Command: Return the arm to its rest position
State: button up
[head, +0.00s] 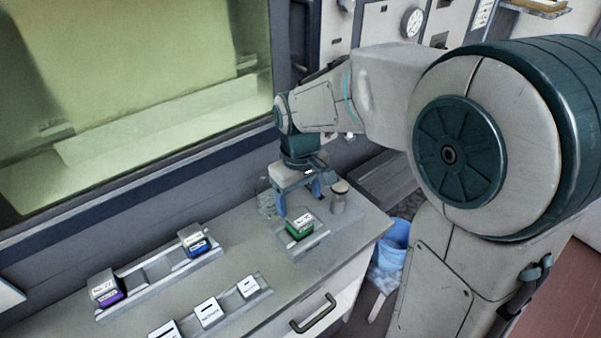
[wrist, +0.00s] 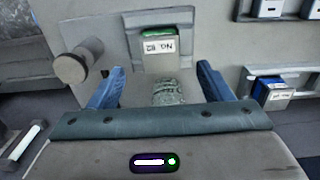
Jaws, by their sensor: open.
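My gripper (head: 299,200) is open, with its blue fingers pointing down above the counter. A green block with a white label (head: 299,226) sits on a small grey tray (head: 316,240) just below and in front of the fingers. In the wrist view my gripper (wrist: 158,85) shows its two blue fingers spread apart with nothing held between them. The green block (wrist: 160,48) stands beyond the fingers there, its label reading "No. 82" or similar. My arm reaches out from the right over the counter.
A knob-topped post (head: 340,194) stands close to the right of my gripper. A rack (head: 160,275) holds a purple block (head: 105,288) and a blue block (head: 195,242). A holder with white labelled pieces (head: 208,312) lies at the front. A large window (head: 140,90) is behind; a blue bucket (head: 392,245) is beside the counter.

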notch_tip(320, 180, up, 8)
jog(key=s+d+f+m+t, duration=0.3)
jog(key=s+d+m, duration=0.3)
jog(key=s+d, duration=0.6)
jog(key=shift+s+f+m, duration=0.35)
jog(key=shift+f+m, duration=0.05)
